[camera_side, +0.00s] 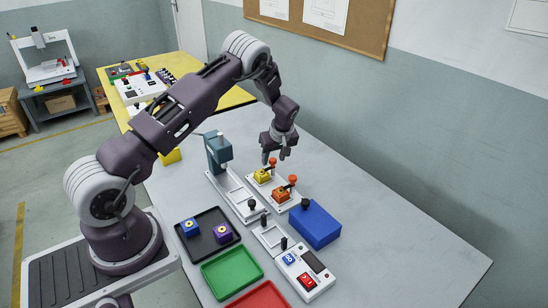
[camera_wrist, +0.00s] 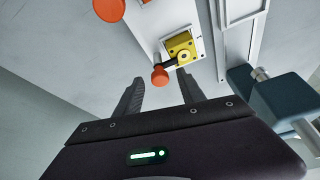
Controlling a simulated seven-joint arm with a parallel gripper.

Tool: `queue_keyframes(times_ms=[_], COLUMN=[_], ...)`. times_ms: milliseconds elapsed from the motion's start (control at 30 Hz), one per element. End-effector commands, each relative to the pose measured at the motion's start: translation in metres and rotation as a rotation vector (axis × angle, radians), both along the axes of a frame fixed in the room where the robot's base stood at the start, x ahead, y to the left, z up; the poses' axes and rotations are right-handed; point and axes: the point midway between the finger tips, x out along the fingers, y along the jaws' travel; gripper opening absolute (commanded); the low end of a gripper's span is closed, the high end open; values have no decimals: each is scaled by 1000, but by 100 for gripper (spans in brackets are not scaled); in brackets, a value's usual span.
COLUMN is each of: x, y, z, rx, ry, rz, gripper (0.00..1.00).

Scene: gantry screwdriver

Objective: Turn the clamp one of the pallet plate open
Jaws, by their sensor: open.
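The white pallet plate (camera_side: 276,201) carries a yellow block (camera_side: 262,175) and an orange block (camera_side: 281,194). Each block has a clamp beside it with a dark lever and an orange knob; one knob (camera_side: 273,161) is by the yellow block, the other (camera_side: 293,179) by the orange block. Which clamp is number one I cannot tell. My gripper (camera_side: 281,153) is open and empty above the yellow block's end. In the wrist view the yellow block (camera_wrist: 181,47) has its clamp's knob (camera_wrist: 160,76) between my fingertips (camera_wrist: 157,88) in the picture; contact is not visible. The lever reaches the block's edge.
A teal screwdriver column (camera_side: 217,150) on a white rail stands left of the plate. A blue box (camera_side: 315,223) is close at the front right. A dark tray (camera_side: 207,244) with two blocks, a green tray (camera_side: 232,271) and a button box (camera_side: 305,272) are nearer. The table's right side is clear.

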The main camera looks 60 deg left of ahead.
Motion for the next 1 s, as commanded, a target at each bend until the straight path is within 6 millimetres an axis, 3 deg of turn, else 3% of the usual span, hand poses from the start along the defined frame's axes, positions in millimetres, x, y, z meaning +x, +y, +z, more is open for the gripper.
queue_keyframes(times_ms=[33,233,267,667,1000], x=[0,0,0,-2,-5], y=[0,0,0,-1,1], z=[0,0,0,0,0], rx=[0,-1,-1,-3,-4], ry=[0,0,0,2,1], rz=[0,0,0,-63,-332], gripper=[41,1,0,0,0])
